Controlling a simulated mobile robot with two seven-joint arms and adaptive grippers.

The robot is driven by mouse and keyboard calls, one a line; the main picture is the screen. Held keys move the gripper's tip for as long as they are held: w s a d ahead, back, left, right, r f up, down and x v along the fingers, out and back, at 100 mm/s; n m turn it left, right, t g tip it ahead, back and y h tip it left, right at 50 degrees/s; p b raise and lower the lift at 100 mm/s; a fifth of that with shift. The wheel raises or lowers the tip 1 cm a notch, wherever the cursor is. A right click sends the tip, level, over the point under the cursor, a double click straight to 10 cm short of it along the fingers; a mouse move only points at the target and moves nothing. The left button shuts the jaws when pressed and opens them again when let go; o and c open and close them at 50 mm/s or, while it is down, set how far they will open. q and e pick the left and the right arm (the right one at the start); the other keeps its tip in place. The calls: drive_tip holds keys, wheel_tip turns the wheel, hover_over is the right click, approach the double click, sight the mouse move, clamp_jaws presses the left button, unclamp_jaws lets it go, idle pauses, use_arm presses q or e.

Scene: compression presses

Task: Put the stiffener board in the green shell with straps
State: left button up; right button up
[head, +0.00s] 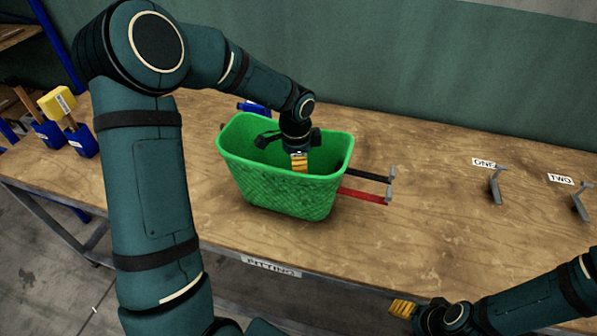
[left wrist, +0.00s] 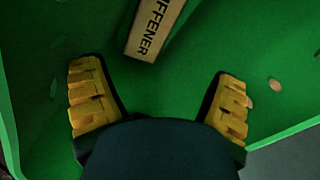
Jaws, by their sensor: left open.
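The green shell (head: 290,195) stands upright on the wooden table in the head view. A black strap (head: 367,174) and a red strap (head: 363,196) lie at its right side. My left gripper (head: 290,150) reaches down into the shell's opening. In the left wrist view its yellow fingers are spread apart with nothing between them (left wrist: 160,90). The stiffener board (left wrist: 154,30), a tan piece with partly visible lettering, is inside the shell just beyond the fingers; its far end is cut off. My right gripper (head: 403,308) is low at the front right, its jaw opening unclear.
Grey metal brackets stand near the labels ONE (head: 484,162) and TWO (head: 561,180) on the right. A blue thing (head: 254,106) is partly hidden behind the shell. Yellow-headed tools (head: 58,103) sit in blue holders at the left.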

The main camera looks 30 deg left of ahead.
use_arm(q)
wheel_tip(320, 180, up, 6)
drive_tip(key=shift+s+p, duration=0.25)
drive_tip(key=shift+p, duration=0.05)
idle(0.4)
